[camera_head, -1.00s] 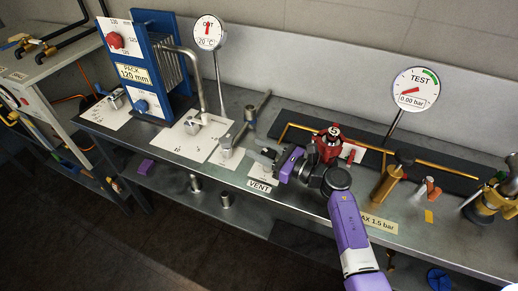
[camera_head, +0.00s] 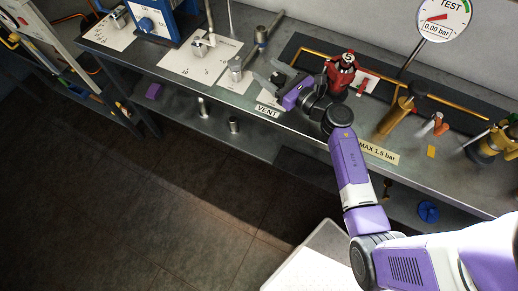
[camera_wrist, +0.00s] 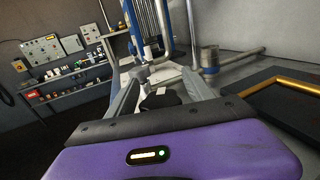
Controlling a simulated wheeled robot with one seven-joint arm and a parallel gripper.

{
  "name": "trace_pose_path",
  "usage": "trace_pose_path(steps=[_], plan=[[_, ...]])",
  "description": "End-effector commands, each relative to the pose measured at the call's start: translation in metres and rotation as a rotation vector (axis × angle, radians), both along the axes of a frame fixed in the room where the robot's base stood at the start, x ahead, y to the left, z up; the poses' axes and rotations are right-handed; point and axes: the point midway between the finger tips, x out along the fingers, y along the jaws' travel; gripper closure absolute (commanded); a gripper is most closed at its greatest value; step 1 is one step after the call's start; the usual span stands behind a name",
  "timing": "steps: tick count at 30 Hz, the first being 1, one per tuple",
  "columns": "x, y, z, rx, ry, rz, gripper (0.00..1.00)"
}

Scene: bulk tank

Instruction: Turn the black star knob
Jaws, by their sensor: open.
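The black star knob (camera_wrist: 158,97) shows as a dark, lobed shape between my two fingers in the wrist view. Its lower part is hidden behind my gripper's body. In the head view the knob (camera_head: 278,77) is a small dark patch by my fingers, above the VENT label (camera_head: 267,110). My gripper (camera_head: 274,79) is open, with its grey fingers pointing left along the bench. In the wrist view the fingers of my gripper (camera_wrist: 162,92) stand wide on either side of the knob, with gaps visible. I cannot tell whether either finger touches it.
A red valve (camera_head: 341,74) stands close to the right of my gripper. A brass valve (camera_head: 397,115) and the test gauge (camera_head: 444,18) are farther right. The bench front edge runs just below my wrist.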

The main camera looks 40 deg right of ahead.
Motion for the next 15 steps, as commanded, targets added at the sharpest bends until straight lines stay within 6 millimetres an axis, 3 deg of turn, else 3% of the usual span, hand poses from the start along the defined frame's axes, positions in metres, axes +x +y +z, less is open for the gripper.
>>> trace_pose_path(steps=[15], plan=[[-0.002, -0.01, -0.001, 0.001, 0.0, -0.327, 0.39]])
